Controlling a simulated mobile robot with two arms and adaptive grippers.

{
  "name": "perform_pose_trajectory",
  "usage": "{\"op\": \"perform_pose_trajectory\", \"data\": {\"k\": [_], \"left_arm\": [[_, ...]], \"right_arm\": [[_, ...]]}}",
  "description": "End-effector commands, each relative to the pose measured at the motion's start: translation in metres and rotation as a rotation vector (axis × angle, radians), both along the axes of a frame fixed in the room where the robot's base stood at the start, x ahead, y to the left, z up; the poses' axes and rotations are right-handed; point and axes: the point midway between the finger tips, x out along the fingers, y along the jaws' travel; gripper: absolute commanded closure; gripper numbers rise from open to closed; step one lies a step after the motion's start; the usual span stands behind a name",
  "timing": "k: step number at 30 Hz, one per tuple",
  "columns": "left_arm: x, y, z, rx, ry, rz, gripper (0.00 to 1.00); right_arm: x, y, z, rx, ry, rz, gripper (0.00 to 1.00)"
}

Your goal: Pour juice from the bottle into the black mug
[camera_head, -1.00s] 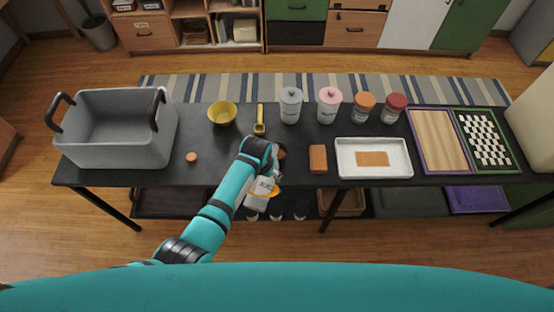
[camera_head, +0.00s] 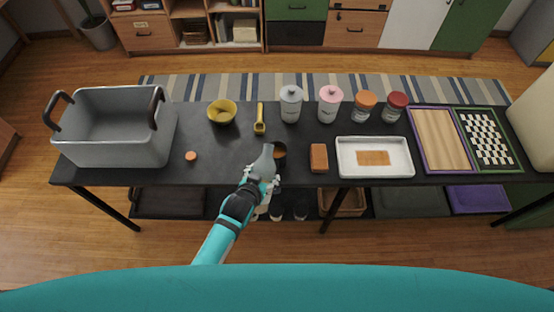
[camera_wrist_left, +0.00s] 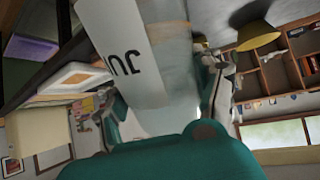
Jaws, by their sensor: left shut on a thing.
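My left gripper (camera_head: 262,180) is shut on the juice bottle (camera_head: 265,160), a pale grey bottle at the table's front edge. The bottle's narrow end points away from me, beside the left rim of the black mug (camera_head: 281,149). The mug stands on the table and looks brown inside; I cannot tell whether juice is flowing. In the left wrist view the white label with black letters on the bottle (camera_wrist_left: 125,45) sits between the fingers of my left gripper (camera_wrist_left: 165,95), and the bottle looks tilted. My right gripper is not in view.
An orange cap (camera_head: 191,156) lies to the left, near a grey basket (camera_head: 120,152). A yellow bowl (camera_head: 222,112) and yellow scoop (camera_head: 260,124) are behind. A brown block (camera_head: 319,158) and white tray (camera_head: 374,171) are right of the mug. Several canisters stand at the back.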

Motion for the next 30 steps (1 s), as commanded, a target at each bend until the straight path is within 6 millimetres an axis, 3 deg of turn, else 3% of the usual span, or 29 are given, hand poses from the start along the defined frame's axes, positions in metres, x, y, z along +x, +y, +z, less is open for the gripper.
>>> {"op": "perform_pose_trajectory", "data": {"k": [3,14,18,24,30], "left_arm": [[-0.005,0.002,0.002,-0.029,-0.087,0.001,0.88],[-0.007,0.002,0.006,-0.042,-0.127,0.001,0.88],[-0.017,0.005,0.004,-0.087,-0.260,0.002,0.88],[-0.029,0.009,0.020,-0.159,-0.487,0.002,0.88],[-0.034,0.011,0.035,-0.191,-0.585,0.001,0.88]], "right_arm": [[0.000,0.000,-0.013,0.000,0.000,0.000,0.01],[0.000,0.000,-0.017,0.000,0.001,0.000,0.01],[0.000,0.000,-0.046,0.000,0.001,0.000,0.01],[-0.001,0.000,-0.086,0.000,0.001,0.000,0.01],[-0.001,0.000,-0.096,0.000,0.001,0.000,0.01]]}}
